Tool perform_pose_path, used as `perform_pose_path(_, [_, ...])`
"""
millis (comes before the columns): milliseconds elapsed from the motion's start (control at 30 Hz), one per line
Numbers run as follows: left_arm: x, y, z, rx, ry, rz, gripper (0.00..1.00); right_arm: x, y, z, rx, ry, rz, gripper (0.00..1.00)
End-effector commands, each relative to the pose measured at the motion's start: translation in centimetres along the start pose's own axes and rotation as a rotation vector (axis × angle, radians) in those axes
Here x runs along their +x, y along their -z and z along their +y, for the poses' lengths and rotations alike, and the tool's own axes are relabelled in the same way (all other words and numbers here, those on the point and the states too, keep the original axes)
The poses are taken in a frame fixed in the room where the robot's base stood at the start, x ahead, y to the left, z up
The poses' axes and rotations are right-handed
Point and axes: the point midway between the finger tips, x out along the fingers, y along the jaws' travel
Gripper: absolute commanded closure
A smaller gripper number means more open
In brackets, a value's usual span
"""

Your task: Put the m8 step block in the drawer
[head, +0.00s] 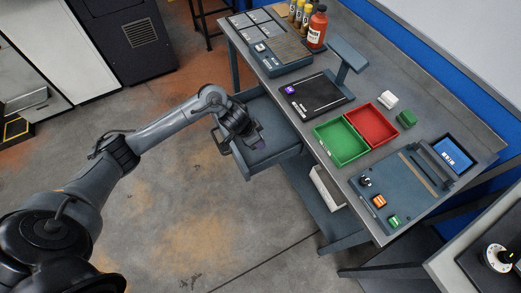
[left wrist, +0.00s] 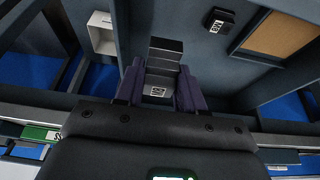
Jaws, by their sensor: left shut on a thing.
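The open drawer (head: 283,158) juts from the left side of the bench in the head view. My left gripper (head: 257,143) is over it, pointing down. In the left wrist view, its purple-tipped fingers (left wrist: 160,92) are shut on a grey stepped block with a small white label, the step block (left wrist: 165,56). The label is too small to read as m8. In the head view the block is hidden by the gripper. I cannot tell whether it touches the drawer floor. My right gripper is not in view.
The bench top (head: 375,98) holds a green tray (head: 342,160), a red tray (head: 392,136), a black mat (head: 325,97) with a purple item, and a red bottle (head: 317,28). A white bin (head: 327,188) sits below. The floor left of the drawer is clear.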

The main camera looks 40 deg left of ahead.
Motion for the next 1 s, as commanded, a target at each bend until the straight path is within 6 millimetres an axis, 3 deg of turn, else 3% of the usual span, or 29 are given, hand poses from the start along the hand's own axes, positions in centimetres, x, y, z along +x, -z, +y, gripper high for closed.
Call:
perform_pose_path(200, [3.2, -1.4, 0.0, -0.002, -0.001, -0.001, 1.00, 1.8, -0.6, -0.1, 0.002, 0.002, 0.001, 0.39])
perform_pose_path(467, [4.8, -2.0, 0.0, -0.001, 0.000, 0.001, 1.00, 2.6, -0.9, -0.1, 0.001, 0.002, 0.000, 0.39])
perform_pose_path(733, [8.3, -3.4, 0.0, -0.001, 0.000, 0.000, 1.00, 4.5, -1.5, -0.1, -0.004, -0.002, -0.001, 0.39])
perform_pose_path(1000, [8.6, -3.5, 0.0, -0.001, 0.000, 0.001, 1.00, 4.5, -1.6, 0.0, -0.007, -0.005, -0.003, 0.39])
